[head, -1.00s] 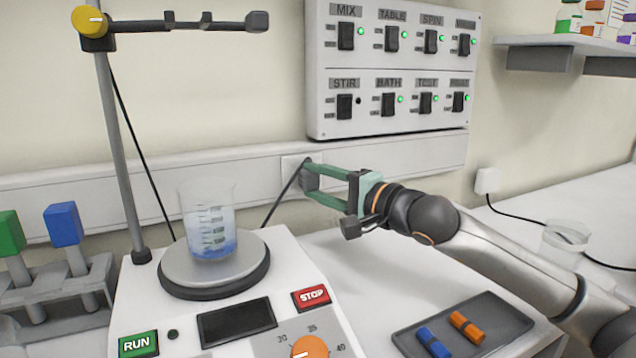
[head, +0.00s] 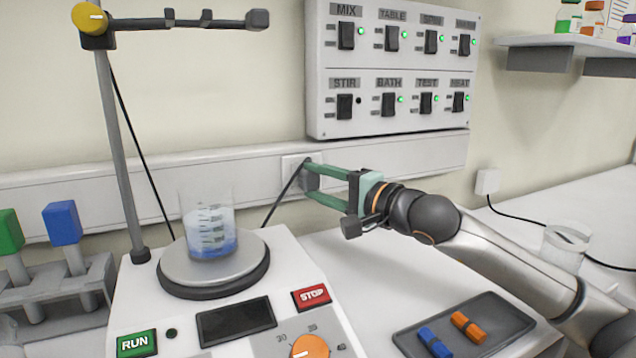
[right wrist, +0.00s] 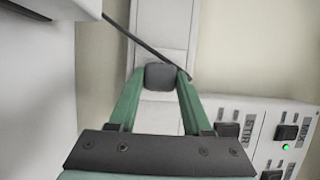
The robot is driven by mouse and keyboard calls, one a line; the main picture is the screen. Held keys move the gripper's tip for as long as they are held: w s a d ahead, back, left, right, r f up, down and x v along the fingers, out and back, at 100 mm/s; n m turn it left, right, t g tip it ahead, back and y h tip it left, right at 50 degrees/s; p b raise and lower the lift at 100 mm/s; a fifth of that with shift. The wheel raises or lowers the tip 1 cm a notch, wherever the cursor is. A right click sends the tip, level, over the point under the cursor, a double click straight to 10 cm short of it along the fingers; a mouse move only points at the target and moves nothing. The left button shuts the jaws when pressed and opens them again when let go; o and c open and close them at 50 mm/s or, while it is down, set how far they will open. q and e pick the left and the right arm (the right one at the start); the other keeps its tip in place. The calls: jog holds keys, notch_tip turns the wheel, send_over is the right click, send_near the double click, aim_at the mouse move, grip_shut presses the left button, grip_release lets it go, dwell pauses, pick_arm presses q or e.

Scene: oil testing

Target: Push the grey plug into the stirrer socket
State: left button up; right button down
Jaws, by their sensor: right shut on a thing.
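The grey plug (head: 310,178) is at the white wall socket (head: 290,163) on the trunking behind the stirrer (head: 285,262). My right gripper (head: 318,183) is shut on the plug, its green fingers on both sides of it. In the right wrist view the plug (right wrist: 160,76) sits between the fingertips, against the pale trunking. Its dark cable runs from the plug down behind the stirrer. The plug hides most of the socket face, and I cannot tell how deep it sits. My left gripper is not in view.
A beaker of blue liquid (head: 209,228) stands on the stirrer plate, beside a stand rod (head: 120,150). A switch panel (head: 395,115) hangs above; the STIR light is dark. A tray (head: 500,312) with blue and orange pieces lies at the front right. A tube rack (head: 45,290) is at left.

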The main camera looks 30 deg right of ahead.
jog(key=shift+w, duration=0.5)
dwell(0.7)
jog(key=shift+c, duration=1.3)
grip_release()
